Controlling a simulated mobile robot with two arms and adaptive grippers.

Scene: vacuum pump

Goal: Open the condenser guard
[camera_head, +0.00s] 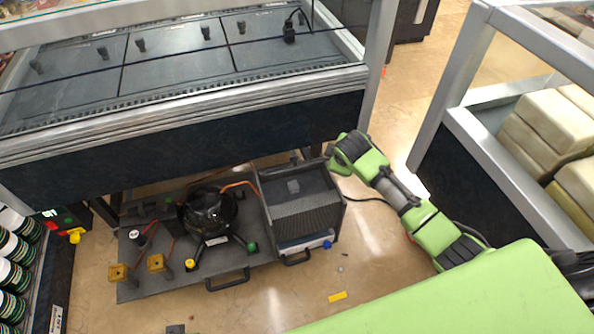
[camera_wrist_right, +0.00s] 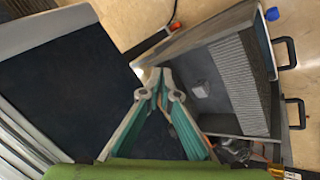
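The condenser guard appears to be part of the dark box-like frame (camera_head: 342,190) around a ribbed grey block, at the right end of the pump unit on the floor. I cannot make out where the guard ends and the box begins. My right gripper (camera_head: 331,158) is at the box's back right corner in the head view. In the right wrist view its teal-padded fingers (camera_wrist_right: 160,84) converge beside a corner of the frame (camera_wrist_right: 200,27), with their tips close together. Whether an edge is between them is unclear. My left gripper is out of view.
The pump unit's base plate (camera_head: 150,283) carries a black round compressor (camera_head: 208,212) and brass-coloured fittings. A display counter (camera_head: 190,125) stands right behind it. A second stand (camera_head: 480,165) is at the right. Floor in front is mostly clear, with a yellow piece (camera_head: 338,297).

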